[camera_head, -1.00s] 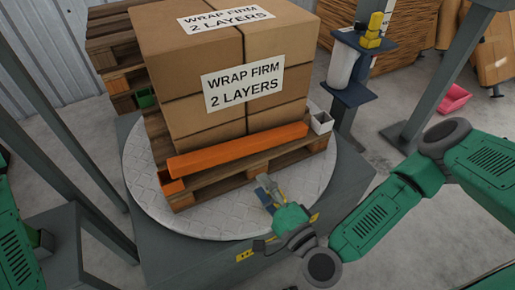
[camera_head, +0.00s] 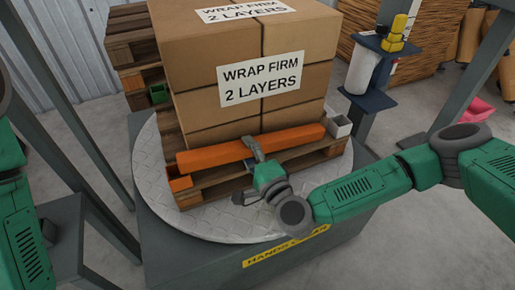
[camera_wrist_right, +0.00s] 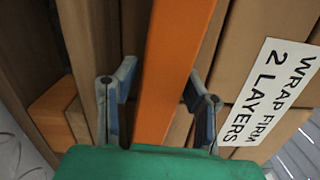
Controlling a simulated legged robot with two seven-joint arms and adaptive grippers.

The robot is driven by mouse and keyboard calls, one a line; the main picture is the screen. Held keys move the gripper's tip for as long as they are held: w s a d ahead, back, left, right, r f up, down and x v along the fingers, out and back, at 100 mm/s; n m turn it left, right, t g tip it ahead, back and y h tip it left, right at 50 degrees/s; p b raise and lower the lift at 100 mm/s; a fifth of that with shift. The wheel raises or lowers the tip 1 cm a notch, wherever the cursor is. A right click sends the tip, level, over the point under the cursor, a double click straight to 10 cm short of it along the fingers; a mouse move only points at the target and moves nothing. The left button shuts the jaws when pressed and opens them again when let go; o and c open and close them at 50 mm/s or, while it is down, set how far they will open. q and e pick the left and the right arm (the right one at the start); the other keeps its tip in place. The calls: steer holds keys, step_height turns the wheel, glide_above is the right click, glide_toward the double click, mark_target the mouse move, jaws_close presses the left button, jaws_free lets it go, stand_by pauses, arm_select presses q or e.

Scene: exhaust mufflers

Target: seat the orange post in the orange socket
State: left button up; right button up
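The orange post (camera_head: 215,154) is a long square bar lying along the front edge of the pallet, against the cartons. My left gripper is out of view; only my left arm shows.
Stacked cartons (camera_head: 245,120) stand behind the post on the pallet (camera_head: 225,180), on a round turntable (camera_head: 225,225). A white socket box (camera_head: 340,126) sits at the right corner, a green box (camera_head: 158,93) at the back left. Grey posts rise on both sides.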

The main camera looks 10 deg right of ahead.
jaws_close()
